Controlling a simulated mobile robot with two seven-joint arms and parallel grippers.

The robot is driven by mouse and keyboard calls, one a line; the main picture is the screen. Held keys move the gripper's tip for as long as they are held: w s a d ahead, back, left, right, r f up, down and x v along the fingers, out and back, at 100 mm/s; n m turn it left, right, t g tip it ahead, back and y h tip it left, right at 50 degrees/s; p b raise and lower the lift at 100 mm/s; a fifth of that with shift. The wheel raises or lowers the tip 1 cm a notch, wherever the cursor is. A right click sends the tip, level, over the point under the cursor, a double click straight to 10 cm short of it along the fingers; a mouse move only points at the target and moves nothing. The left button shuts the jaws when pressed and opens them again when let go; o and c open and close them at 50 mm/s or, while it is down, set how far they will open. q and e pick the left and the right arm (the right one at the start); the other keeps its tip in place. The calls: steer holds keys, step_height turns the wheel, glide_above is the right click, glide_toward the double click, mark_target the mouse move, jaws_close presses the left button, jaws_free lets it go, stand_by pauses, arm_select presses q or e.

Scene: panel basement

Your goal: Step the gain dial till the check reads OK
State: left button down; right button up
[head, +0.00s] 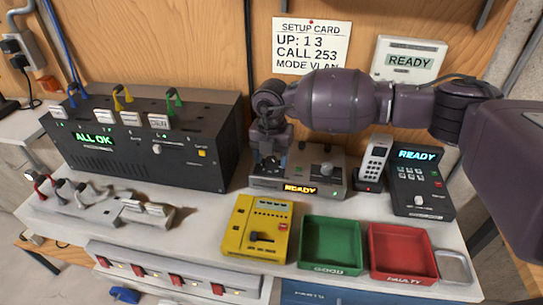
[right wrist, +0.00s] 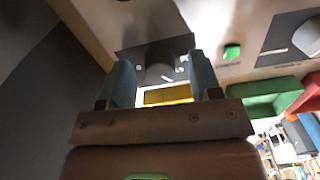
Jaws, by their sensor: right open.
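My right gripper (head: 270,162) is above the left part of a grey box (head: 341,190) with an amber READY display (head: 300,188). In the right wrist view, its two blue-grey fingers (right wrist: 165,85) are apart, with a dark round knob (right wrist: 160,73) between them; I cannot tell whether they touch it. I cannot read which knob is the gain dial. A black unit (head: 205,160) at the left shows green ALL OK (head: 94,139). My left gripper is out of view.
A yellow meter (head: 246,243), green tray (head: 331,270) and red FAULTY tray (head: 402,276) stand in front. A cordless phone (head: 374,158) and dark keypad unit (head: 425,175) stand at the right. A setup card (head: 311,45) and white READY panel (head: 409,60) hang behind.

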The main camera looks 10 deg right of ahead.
mark_target(272, 159)
step_height(272, 159, up, 11)
steer(key=shift+b, duration=0.3)
steer(key=shift+f, duration=0.1)
stand_by(0.4)
